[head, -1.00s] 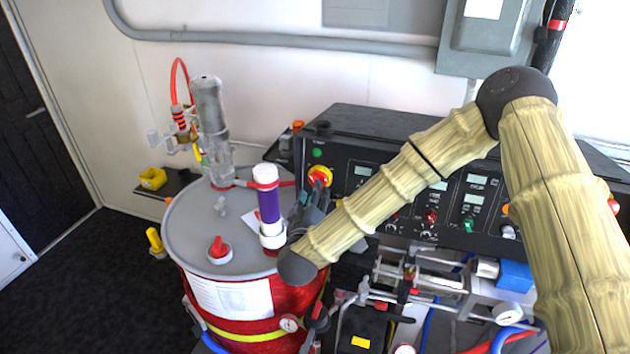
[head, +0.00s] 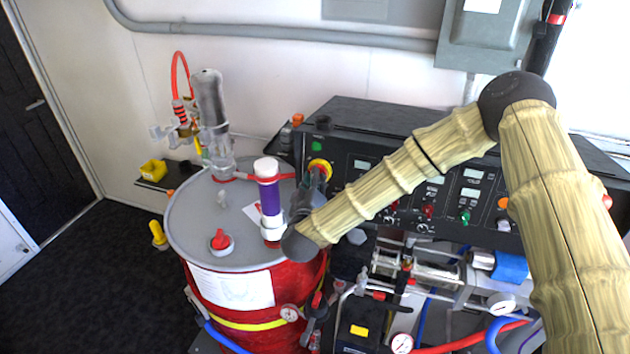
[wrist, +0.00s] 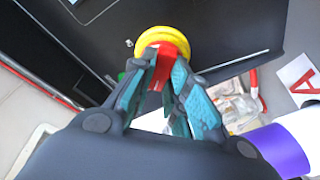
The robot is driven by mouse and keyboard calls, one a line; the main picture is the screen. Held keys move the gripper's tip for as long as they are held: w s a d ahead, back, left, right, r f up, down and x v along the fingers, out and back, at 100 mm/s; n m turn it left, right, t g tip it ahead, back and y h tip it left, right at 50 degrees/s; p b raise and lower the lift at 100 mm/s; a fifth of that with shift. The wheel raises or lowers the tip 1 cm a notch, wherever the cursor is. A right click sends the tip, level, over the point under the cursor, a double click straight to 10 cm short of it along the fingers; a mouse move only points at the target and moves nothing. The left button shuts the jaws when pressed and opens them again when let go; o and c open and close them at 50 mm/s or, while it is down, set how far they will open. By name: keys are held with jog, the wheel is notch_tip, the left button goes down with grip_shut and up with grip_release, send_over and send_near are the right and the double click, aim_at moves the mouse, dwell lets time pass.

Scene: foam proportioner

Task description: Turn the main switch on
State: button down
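The main switch is a red handle on a round yellow collar, set in the black control panel. In the wrist view the red handle (wrist: 165,64) sits between the two fingertips of my gripper (wrist: 165,72), and the fingers look closed against its sides. The yellow collar (wrist: 163,37) shows just beyond the fingertips. In the head view my gripper (head: 316,176) reaches the yellow collar (head: 320,166) at the panel's left end and hides most of the red handle.
A red drum (head: 243,318) with a grey lid stands left of the panel. A purple-and-white cylinder (head: 269,197) stands on it, close beside my gripper. Pipes and gauges (head: 402,343) lie below the panel. The dark floor at left is clear.

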jog(key=shift+f+b, duration=0.1)
jog(key=shift+b, duration=0.45)
jog(key=m+h+b, duration=0.2)
jog(key=m+b, duration=0.4)
jog(key=m, duration=0.1)
jog(key=m+g+h+b, duration=0.1)
jog(key=m+h+b, duration=0.1)
jog(key=m+b, duration=0.5)
jog(key=m+g+h+b, duration=0.1)
jog(key=m+b, duration=0.6)
jog(key=shift+w+a+m+h, duration=0.15)
jog(key=shift+a+m+h, duration=0.15)
jog(key=shift+h, duration=0.1)
jog(key=shift+b, duration=0.35)
jog(key=c, duration=1.4)
grip_release()
jog(key=shift+d, duration=0.1)
jog(key=shift+o, duration=0.2)
